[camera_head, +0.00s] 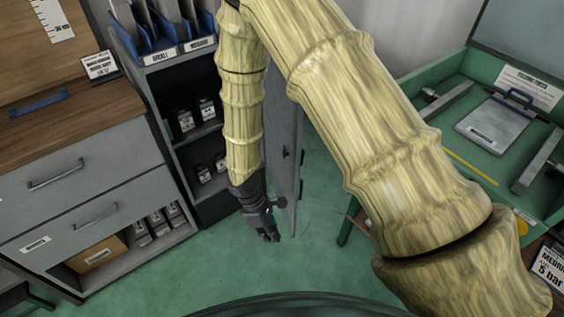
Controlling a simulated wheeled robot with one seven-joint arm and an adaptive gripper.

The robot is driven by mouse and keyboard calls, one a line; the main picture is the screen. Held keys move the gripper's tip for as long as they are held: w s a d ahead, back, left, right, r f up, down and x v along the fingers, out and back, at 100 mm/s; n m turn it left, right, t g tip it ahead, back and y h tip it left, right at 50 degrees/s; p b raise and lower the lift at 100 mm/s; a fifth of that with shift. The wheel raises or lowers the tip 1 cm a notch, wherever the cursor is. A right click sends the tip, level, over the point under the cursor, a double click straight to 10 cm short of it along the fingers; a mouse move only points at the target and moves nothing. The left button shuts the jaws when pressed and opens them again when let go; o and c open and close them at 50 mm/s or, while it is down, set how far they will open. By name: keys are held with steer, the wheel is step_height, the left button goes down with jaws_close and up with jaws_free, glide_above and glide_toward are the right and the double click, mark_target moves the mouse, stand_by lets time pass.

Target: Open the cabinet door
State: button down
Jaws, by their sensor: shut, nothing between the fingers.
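A tall dark cabinet (163,132) with shelves stands left of centre. A grey door panel (287,170), seen nearly edge-on, stands swung out at its right side, so the shelves on the left are exposed. Small dark fittings show on the panel near mid-height. My gripper (270,235) hangs pointing down at the panel's left side, close to its lower end. Its fingers are shut and hold nothing. I cannot tell whether it touches the panel. My arm hides part of the cabinet and the panel's upper left.
A grey drawer unit (70,170) with a wooden top stands at left, a blue handle (38,103) on it. Blue file holders (165,40) sit atop the cabinet. A green bench (455,75) with a grey plate (495,125) is at right. Green floor (225,262) is clear below my gripper.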

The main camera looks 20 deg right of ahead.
steer(key=w+a+r+n+t+h+p, duration=0.1)
steer(key=w+r+n+t+h, duration=0.15)
steer(key=w+r, duration=0.6)
steer(key=w+a+r+n+t+h+p, duration=0.15)
steer(key=w+r+n+h, duration=0.35)
steer(key=r, duration=0.6)
steer(key=m+g+p, duration=0.1)
steer(key=m, duration=0.1)
glide_toward(294, 171)
steer(key=x, duration=0.3)
steer(key=shift+d+f+y+p, duration=0.35)
steer(key=shift+d+f+y, duration=0.1)
steer(key=shift+d, duration=0.3)
steer(key=shift+r, duration=0.1)
